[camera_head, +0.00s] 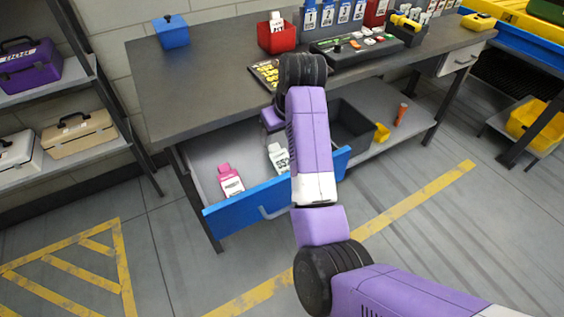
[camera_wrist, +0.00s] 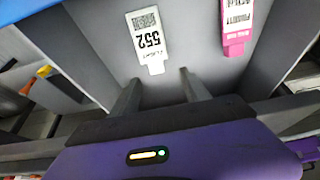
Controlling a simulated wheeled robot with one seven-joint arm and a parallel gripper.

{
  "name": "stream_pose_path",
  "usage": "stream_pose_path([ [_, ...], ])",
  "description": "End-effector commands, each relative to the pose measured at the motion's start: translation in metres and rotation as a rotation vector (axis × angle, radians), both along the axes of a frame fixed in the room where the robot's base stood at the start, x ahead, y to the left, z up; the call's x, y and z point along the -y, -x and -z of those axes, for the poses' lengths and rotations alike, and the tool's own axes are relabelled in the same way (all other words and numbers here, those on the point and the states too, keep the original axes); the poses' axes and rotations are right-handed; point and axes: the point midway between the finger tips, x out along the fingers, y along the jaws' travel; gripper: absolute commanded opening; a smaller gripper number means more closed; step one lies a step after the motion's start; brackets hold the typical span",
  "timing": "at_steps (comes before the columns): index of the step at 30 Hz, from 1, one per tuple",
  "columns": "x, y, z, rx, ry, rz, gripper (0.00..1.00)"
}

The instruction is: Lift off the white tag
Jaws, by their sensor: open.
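The white tag (camera_wrist: 148,38) lies flat in the open drawer, printed with a barcode and "552". In the head view the white tag (camera_head: 278,158) shows partly, beside my arm. My gripper (camera_wrist: 162,82) is open, with its two fingers pointing into the drawer. The fingertips are just short of the tag's narrow end, one to each side of it, with nothing between them. In the head view my arm hides most of the gripper. A pink tag (camera_head: 230,180) lies to the left in the drawer; it also shows at right in the wrist view (camera_wrist: 236,22).
The drawer has a blue front (camera_head: 240,212) and grey walls and hangs open under the workbench (camera_head: 200,95). A dark bin (camera_head: 350,128) and a yellow object (camera_head: 381,132) sit on the shelf right of the drawer. A red box (camera_head: 277,38) stands on the bench.

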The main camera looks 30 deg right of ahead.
Motion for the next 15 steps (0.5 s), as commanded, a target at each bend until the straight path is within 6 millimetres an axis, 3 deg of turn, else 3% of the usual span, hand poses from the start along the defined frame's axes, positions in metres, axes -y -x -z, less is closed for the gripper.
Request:
stream_pose_path([
  [15, 0.008, -0.017, 0.059, -0.001, 0.001, -0.005, 0.55],
])
